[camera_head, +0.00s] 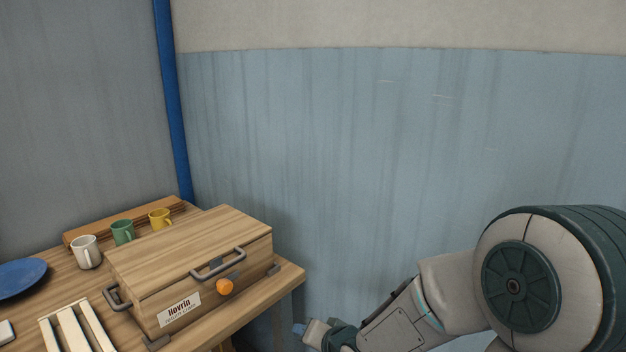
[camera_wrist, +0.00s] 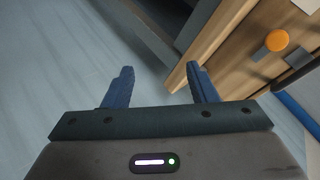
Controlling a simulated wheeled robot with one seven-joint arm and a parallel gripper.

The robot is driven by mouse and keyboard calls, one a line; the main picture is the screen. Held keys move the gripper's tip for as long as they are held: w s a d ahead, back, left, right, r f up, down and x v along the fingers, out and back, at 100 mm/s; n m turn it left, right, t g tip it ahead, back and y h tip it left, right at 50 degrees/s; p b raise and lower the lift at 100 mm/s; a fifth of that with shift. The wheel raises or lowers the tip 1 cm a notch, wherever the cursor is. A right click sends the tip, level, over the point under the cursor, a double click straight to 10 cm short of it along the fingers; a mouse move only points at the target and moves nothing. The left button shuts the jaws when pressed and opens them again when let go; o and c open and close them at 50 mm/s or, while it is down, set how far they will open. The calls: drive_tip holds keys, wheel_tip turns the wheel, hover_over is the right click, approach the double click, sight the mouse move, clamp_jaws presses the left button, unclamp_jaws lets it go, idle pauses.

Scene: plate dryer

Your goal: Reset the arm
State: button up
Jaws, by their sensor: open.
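My arm reaches in from the right in the head view, and its far end is low, to the right of the wooden table (camera_head: 255,297). Only a small blue part of my gripper's end shows there. In the wrist view my gripper (camera_wrist: 160,85) has its two blue fingers wide apart, with nothing between them. Blurred floor lies beyond the fingers. Wooden furniture with an orange knob (camera_wrist: 277,40) is close to the right finger; whether they touch cannot be told.
A closed wooden box (camera_head: 190,254) with grey handles and an orange knob stands on the table. White (camera_head: 86,251), green (camera_head: 122,232) and yellow (camera_head: 160,218) mugs stand behind it. A blue plate (camera_head: 20,276) and a slatted rack (camera_head: 77,328) are at left. The blue wall (camera_head: 380,150) is behind.

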drive_tip(key=s+d+r+n+g+h+p, duration=0.1)
drive_tip(key=s+d+r+g+h+p, duration=0.15)
drive_tip(key=s+d+r, duration=0.35)
drive_tip(key=s+d+r+n+g+h+p, duration=0.1)
drive_tip(key=s+d+r+h, duration=0.35)
drive_tip(key=d, duration=0.35)
drive_tip(key=s+d+r+n+g+y, duration=0.1)
drive_tip(key=s+r+g, duration=0.1)
drive_tip(key=s, duration=0.6)
drive_tip(key=shift+r+g+p, duration=0.35)
drive_tip(key=shift+r, duration=0.4)
